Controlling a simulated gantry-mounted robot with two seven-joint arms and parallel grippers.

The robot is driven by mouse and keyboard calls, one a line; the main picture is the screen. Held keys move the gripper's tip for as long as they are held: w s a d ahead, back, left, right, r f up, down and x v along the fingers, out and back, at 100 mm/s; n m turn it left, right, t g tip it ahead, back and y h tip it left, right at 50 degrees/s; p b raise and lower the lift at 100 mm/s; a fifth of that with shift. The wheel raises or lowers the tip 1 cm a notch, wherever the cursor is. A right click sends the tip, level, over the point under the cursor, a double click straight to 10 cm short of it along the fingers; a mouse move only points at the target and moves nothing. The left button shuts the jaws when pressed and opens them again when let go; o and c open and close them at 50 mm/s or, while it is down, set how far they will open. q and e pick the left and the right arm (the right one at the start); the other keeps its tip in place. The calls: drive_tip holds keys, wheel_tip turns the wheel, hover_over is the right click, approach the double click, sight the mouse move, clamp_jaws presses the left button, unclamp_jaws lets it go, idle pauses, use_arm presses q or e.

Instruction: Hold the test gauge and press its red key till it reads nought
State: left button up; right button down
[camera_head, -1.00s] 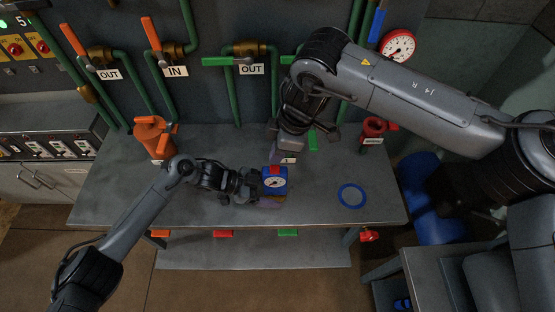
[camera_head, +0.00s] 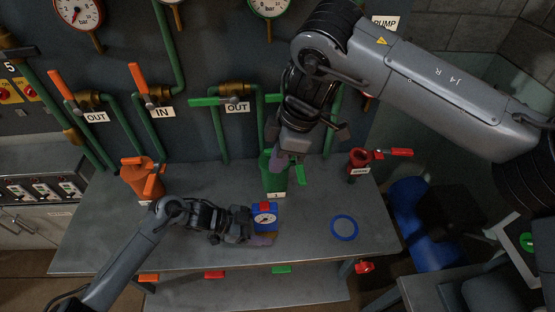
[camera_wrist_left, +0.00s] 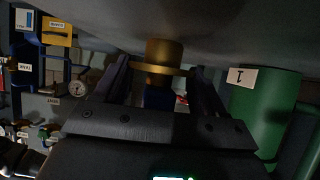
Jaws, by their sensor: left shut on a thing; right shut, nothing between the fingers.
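The test gauge (camera_head: 265,221) is a small blue box with a white dial, and its red key (camera_head: 264,206) is on top. The dial is too small to read. My left gripper (camera_head: 255,238) is shut on the gauge low down, near the tabletop. In the left wrist view a brass part (camera_wrist_left: 164,55) and some blue of the gauge (camera_wrist_left: 158,97) show between the fingers. My right gripper (camera_head: 278,165) is shut and empty. It appears above and behind the gauge, in front of the green pot, and apart from the red key.
The green pot (camera_head: 270,183), labelled 1, stands behind the gauge. A blue ring (camera_head: 344,228) lies on the grey table (camera_head: 110,235). Valves and pipes line the wall behind.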

use_arm(q)
drive_tip(key=o, duration=0.9)
drive_tip(key=shift+c, duration=0.2)
